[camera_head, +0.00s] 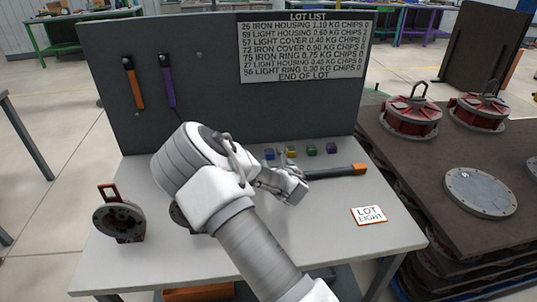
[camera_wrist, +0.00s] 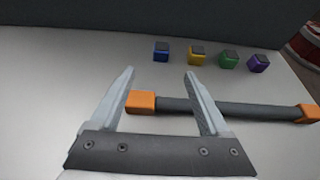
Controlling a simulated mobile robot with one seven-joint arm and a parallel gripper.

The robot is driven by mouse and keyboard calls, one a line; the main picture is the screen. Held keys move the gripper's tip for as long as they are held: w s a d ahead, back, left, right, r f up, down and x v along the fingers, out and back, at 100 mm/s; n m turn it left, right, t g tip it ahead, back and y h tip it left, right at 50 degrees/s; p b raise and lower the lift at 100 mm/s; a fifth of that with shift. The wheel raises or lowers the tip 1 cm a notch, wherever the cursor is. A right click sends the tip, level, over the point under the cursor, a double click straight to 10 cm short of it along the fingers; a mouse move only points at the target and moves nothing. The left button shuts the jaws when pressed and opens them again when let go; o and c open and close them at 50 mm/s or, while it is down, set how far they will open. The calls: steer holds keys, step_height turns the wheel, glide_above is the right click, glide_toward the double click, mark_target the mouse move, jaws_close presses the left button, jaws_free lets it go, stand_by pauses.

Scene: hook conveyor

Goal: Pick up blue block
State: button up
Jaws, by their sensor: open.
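The blue block (camera_wrist: 161,51) sits on the light workbench at the left end of a row of small blocks, near the back board. It also shows small in the head view (camera_head: 269,153). My gripper (camera_wrist: 160,72) is open and empty, its two fingers pointing toward the back of the bench. In the wrist view the blue block lies beyond the fingertips, between their lines, and apart from them. In the head view my gripper (camera_head: 296,188) is in front of the row, and the fingers are hard to make out.
Yellow (camera_wrist: 198,56), green (camera_wrist: 228,60) and purple (camera_wrist: 258,63) blocks stand right of the blue one. A dark bar with orange ends (camera_wrist: 225,108) lies across the bench in front of the blocks.

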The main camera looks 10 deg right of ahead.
mark_target(270, 151)
steer(key=x, duration=1.6)
steer(key=shift+d+f, duration=0.2)
jaws_close()
